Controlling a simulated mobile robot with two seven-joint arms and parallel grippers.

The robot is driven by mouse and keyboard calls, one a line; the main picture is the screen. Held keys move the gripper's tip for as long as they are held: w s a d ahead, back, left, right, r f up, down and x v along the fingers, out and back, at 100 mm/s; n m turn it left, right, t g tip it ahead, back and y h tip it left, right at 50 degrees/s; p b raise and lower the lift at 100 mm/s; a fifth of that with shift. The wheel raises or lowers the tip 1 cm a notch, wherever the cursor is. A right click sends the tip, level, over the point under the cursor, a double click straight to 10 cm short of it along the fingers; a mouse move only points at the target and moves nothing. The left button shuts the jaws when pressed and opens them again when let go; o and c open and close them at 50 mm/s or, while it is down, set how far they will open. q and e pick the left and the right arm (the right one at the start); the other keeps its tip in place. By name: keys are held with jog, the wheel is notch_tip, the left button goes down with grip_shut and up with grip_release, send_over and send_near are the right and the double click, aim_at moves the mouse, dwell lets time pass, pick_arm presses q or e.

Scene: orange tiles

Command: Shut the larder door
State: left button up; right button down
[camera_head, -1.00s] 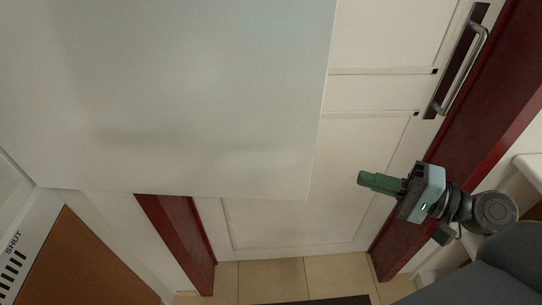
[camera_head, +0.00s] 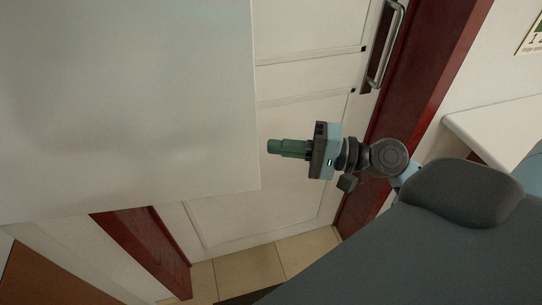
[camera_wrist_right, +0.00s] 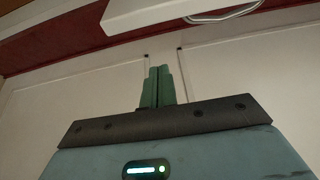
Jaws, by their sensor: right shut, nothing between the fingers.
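A white panelled door (camera_head: 305,110) with a metal bar handle (camera_head: 386,45) stands between dark red posts in the head view. A large smooth pale panel (camera_head: 125,105) fills the left and hides part of it. I cannot tell for sure which is the larder door. My right gripper (camera_head: 270,146) is shut and empty, its green fingers pointing left towards the pale panel's right edge, seemingly apart from it. In the right wrist view the shut fingers (camera_wrist_right: 157,72) show before panelled white surfaces, below a white slab (camera_wrist_right: 165,10) with a curved metal handle (camera_wrist_right: 225,13). My left gripper is out of view.
A dark red post (camera_head: 425,85) runs along the right of the panelled door. A white ledge (camera_head: 495,125) juts out farther right. Tan floor tiles (camera_head: 245,270) show at the bottom. A brown panel (camera_head: 45,275) is at the lower left.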

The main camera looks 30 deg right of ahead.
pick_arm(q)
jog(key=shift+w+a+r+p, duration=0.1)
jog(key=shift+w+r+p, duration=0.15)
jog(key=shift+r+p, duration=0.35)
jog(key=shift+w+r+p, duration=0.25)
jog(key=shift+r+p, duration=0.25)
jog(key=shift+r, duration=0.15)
pick_arm(e)
jog(key=a, duration=0.1)
jog(key=s+a, duration=0.1)
jog(key=a, duration=0.2)
jog(key=shift+s, duration=0.25)
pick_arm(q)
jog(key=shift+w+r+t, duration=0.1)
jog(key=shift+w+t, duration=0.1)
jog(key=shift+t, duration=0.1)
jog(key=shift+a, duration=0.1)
pick_arm(e)
jog(key=shift+s, duration=0.15)
